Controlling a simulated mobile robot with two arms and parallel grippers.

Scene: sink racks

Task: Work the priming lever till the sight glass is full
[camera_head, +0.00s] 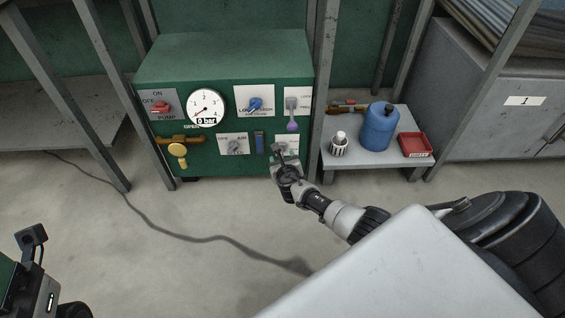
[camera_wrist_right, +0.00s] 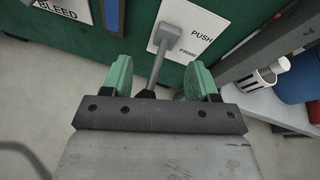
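The priming lever (camera_wrist_right: 168,42) is a grey lever with a block-shaped head, on a white plate (camera_wrist_right: 195,38) marked PUSH and PRIME. In the right wrist view, my right gripper (camera_wrist_right: 160,82) is open, its green fingers on either side of the lever's line; whether they touch it I cannot tell. In the head view, my right gripper (camera_head: 286,160) is at the panel's lower right and hides most of the lever. The sight glass (camera_head: 259,142) is a narrow blue upright strip left of it; its level is too small to read. My left gripper's fingers are not seen.
The green panel (camera_head: 225,62) carries a red pump switch (camera_head: 162,107), a gauge (camera_head: 206,107) at 0 bar, a blue selector (camera_head: 255,104), a purple-tipped lever (camera_head: 292,125) and a yellow valve (camera_head: 179,151). A low shelf (camera_head: 350,160) right holds a blue canister (camera_head: 379,128) and red tray (camera_head: 415,145).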

